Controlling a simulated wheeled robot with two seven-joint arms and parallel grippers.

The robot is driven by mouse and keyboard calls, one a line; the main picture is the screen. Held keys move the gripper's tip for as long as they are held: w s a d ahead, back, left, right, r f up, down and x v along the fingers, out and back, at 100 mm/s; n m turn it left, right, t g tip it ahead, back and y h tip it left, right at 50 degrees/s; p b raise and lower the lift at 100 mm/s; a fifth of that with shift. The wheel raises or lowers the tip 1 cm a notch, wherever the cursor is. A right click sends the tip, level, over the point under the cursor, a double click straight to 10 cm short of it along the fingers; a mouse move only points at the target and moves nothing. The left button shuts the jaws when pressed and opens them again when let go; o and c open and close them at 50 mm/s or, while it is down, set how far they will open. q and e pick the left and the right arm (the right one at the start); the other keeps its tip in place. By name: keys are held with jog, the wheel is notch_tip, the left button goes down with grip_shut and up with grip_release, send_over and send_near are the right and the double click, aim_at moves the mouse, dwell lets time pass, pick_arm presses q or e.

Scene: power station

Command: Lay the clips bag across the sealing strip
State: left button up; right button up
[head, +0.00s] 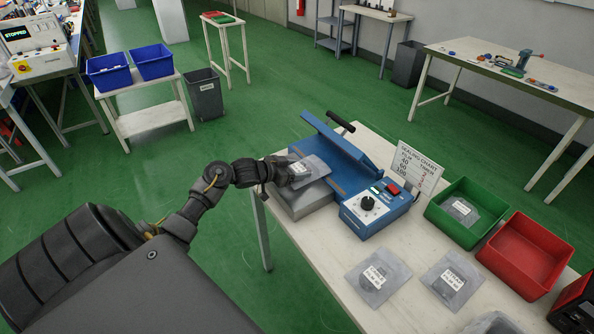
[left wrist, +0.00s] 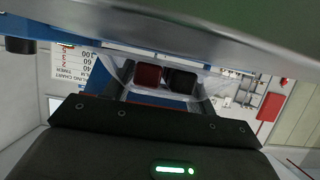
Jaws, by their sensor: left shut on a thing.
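My left gripper (head: 283,171) is shut on a clear bag with a white label (head: 310,168), at the bag's left edge. The label is too small to read, so I cannot tell for sure that it is the clips bag. The blue sealer (head: 345,182) stands on the near table with its arm raised. The bag is over the sealer's grey front shelf (head: 307,203), its far edge by the blue bed where the sealing strip lies. I cannot tell whether it touches. The left wrist view shows clear film close up (left wrist: 205,75). My right gripper is out of view.
Two more labelled bags (head: 378,276) (head: 449,280) lie on the table's near part. A green bin (head: 440,213) holds a bag; a red bin (head: 530,248) looks empty. A sealing chart (head: 416,168) stands behind the sealer's control box (head: 374,212). Open green floor lies left.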

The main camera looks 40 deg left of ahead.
pick_arm(q)
jog(key=shift+f, duration=0.4)
jog(key=shift+f, duration=0.25)
jog(key=o, duration=1)
jog(key=shift+r, duration=0.1)
jog(key=shift+r, duration=0.15)
jog(key=v, duration=1.2)
